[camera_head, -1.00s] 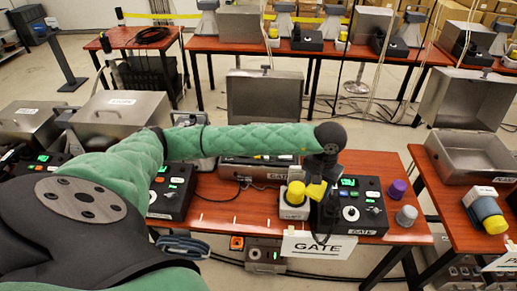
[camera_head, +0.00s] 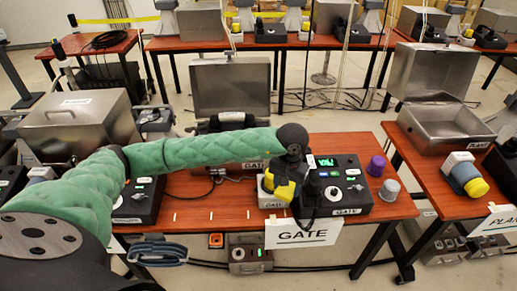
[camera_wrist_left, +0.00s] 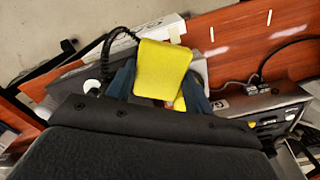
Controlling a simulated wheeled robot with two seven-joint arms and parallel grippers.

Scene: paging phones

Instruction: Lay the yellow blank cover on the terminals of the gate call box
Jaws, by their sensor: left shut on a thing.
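My left gripper (camera_head: 290,172) is shut on the yellow blank cover (camera_head: 284,191), held tilted just in front of the small yellow-capped unit on the gate table. In the left wrist view the cover (camera_wrist_left: 163,70) shows as a bright yellow plate between the two dark blue fingers. The gate call box looks to be the grey metal case with its lid (camera_head: 232,87) raised, labelled GATE, behind the gripper; its front edge also shows in the left wrist view (camera_wrist_left: 245,103). The cover is apart from the case. The case's terminals are largely hidden by my left arm. My right gripper is out of view.
A black GATE phone console (camera_head: 345,190) stands right of the gripper, with a purple knob (camera_head: 377,166) and a grey knob (camera_head: 390,189) beside it. A GATE sign (camera_head: 303,233) hangs at the table's front. The red-brown tabletop (camera_head: 220,213) is bare left of the sign.

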